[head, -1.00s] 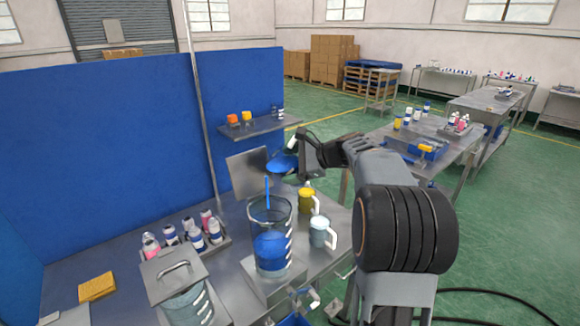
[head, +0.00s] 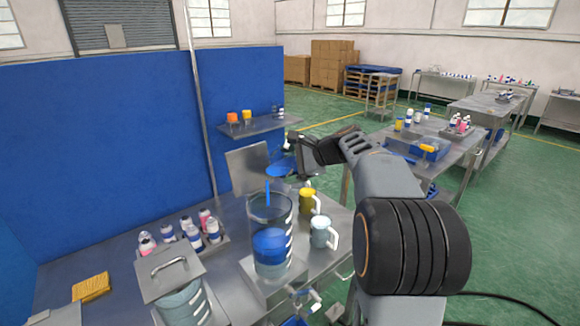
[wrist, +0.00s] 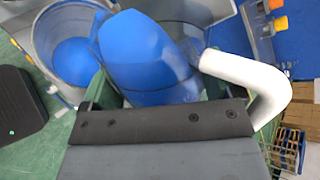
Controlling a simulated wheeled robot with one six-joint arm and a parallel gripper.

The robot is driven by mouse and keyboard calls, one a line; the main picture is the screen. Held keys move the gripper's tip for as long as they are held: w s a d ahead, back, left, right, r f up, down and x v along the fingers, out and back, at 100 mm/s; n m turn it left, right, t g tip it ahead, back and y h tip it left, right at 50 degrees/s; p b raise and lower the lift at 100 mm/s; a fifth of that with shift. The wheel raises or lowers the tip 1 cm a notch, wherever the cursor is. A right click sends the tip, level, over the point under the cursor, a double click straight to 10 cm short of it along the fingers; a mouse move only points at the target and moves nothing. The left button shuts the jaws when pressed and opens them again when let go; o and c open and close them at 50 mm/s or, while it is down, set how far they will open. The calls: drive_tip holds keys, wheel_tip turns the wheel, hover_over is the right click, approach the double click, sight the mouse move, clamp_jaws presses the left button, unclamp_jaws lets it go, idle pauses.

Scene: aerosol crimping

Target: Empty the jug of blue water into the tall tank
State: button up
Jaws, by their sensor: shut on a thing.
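My gripper (head: 306,158) is shut on the jug (head: 281,168) and holds it above the tall tank. In the wrist view the clear jug (wrist: 150,55), with blue water in it and a white handle, is tipped toward the tank. The tall clear tank (head: 288,212) stands on a metal block on the bench and has blue water in its lower half. A thin blue stream (head: 267,195) drops into the tank's mouth. The wrist view also shows the tank's open top (wrist: 40,35) at upper left. The gripper's fingertips are partly hidden by the jug.
Yellow (head: 308,201) and pale (head: 322,233) jugs stand right of the tank. A lidded pot (head: 172,275) stands front left, with a tray of several bottles (head: 190,235) behind it. A blue partition (head: 110,140) lines the left. A wall shelf (head: 262,125) holds orange items.

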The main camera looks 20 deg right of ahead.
sight(271, 171)
drive_tip(key=shift+s+a+f+n+h+b, duration=0.1)
drive_tip(key=shift+a+f+n+h+b, duration=0.25)
drive_tip(key=shift+h+b, duration=0.3)
drive_tip(key=shift+r+n+t+h+b, duration=0.1)
drive_tip(key=shift+n+t+h+b, duration=0.15)
drive_tip(key=shift+n+t+b, duration=0.15)
drive_tip(key=shift+s+a, duration=0.1)
drive_tip(key=shift+a+h+b, duration=0.1)
drive_tip(key=shift+h+b, duration=0.2)
drive_tip(key=shift+b, duration=0.2)
drive_tip(key=shift+s+a+f+n+t+h+b, duration=0.15)
drive_tip(key=shift+a+n+h+b, duration=0.15)
drive_tip(key=shift+n+h+b, duration=0.25)
drive_tip(key=shift+s+a+f+n+t+h+b, duration=0.15)
drive_tip(key=shift+a+n+h+b, duration=0.2)
drive_tip(key=shift+b, duration=0.4)
drive_tip(key=shift+s+a+r+n+t+h+b, duration=0.35)
drive_tip(key=shift+a+n+h+b, duration=0.1)
drive_tip(key=shift+a+n+h, duration=0.15)
drive_tip(key=shift+s+a+r+n+t+h+b, duration=0.2)
drive_tip(key=shift+a+r+n+t+h+b, duration=0.15)
drive_tip(key=shift+a+n+h, duration=0.3)
drive_tip(key=shift+d, duration=0.15)
idle(0.6)
